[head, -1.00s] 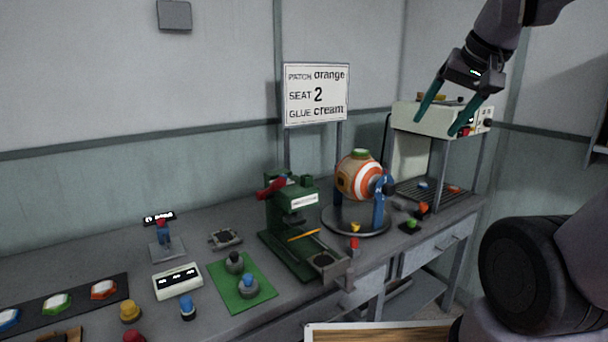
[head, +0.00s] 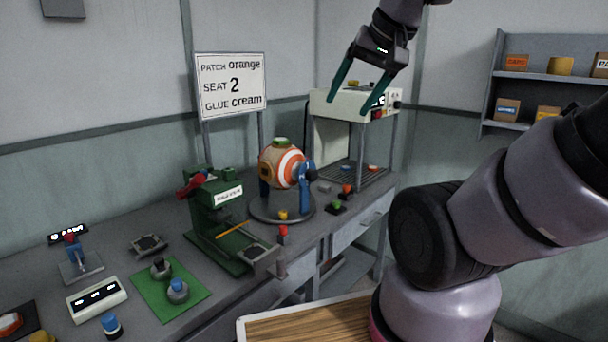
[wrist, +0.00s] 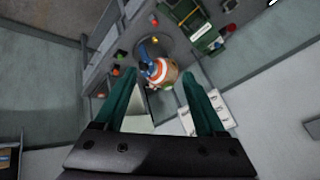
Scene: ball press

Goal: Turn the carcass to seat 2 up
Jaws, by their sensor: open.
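The carcass (head: 283,166) is a round ball with orange and white rings, a tan side and a green top patch. It sits in a stand with blue uprights (head: 306,190) on a round dark turntable (head: 262,212). The sign (head: 231,86) reads patch orange, seat 2, glue cream. My gripper (head: 350,106) is open and empty, high above the bench in front of the white machine. In the wrist view the carcass (wrist: 159,74) shows beyond and between the teal fingers, apart from them. Seat numbers on the carcass are too small to read.
A green press (head: 215,215) stands left of the turntable. A white machine on legs (head: 335,104) stands to the right. Small coloured knobs (head: 346,190) lie near the bench edge. A green mat (head: 170,291) with stamps lies front left. A shelf (head: 550,78) hangs at the right.

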